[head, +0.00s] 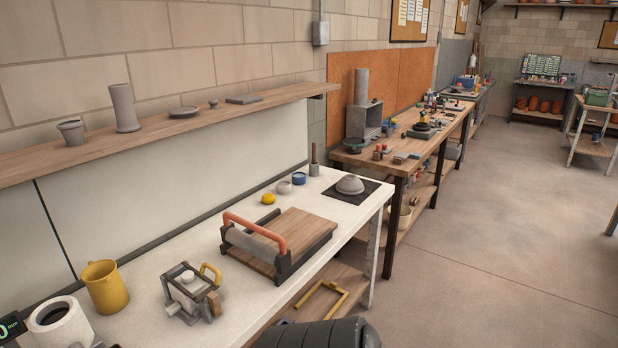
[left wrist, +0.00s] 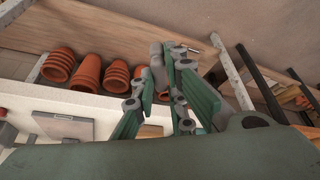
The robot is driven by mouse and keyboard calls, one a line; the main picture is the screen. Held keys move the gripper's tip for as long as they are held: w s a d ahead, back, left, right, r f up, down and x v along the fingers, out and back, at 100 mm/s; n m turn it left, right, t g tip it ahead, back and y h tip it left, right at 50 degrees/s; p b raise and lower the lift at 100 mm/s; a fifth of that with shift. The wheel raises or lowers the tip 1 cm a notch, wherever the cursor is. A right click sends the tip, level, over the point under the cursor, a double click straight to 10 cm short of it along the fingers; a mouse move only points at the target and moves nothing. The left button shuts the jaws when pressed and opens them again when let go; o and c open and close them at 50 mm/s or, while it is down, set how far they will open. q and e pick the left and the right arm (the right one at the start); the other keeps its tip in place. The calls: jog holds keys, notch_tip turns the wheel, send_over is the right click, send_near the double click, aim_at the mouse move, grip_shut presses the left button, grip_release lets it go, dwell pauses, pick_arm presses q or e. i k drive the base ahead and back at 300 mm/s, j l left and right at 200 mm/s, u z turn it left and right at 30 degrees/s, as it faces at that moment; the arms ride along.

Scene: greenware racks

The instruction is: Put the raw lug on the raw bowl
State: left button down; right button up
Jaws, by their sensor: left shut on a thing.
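The raw bowl (head: 350,184) is a pale grey bowl that looks turned upside down, on a dark square mat (head: 372,190) at the far right end of the white table in the head view. My left gripper (left wrist: 165,75) shows only in the left wrist view, with green fingers shut on a small grey piece (left wrist: 157,62), which I take to be the raw lug. The fingers partly hide it. The bowl is not recognisable in the left wrist view, so its distance from the gripper cannot be told. My right gripper is not in view.
A slab roller with an orange handle (head: 256,230), a small yellow-handled device (head: 190,292) and a yellow jug (head: 105,288) stand on the white table (head: 150,325). A wall shelf (head: 200,117) holds grey pots. The left wrist view shows stacked terracotta pots (left wrist: 88,72).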

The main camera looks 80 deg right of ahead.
aim_at(350, 176)
jog(key=l+z, duration=0.15)
jog(key=z, duration=3.5)
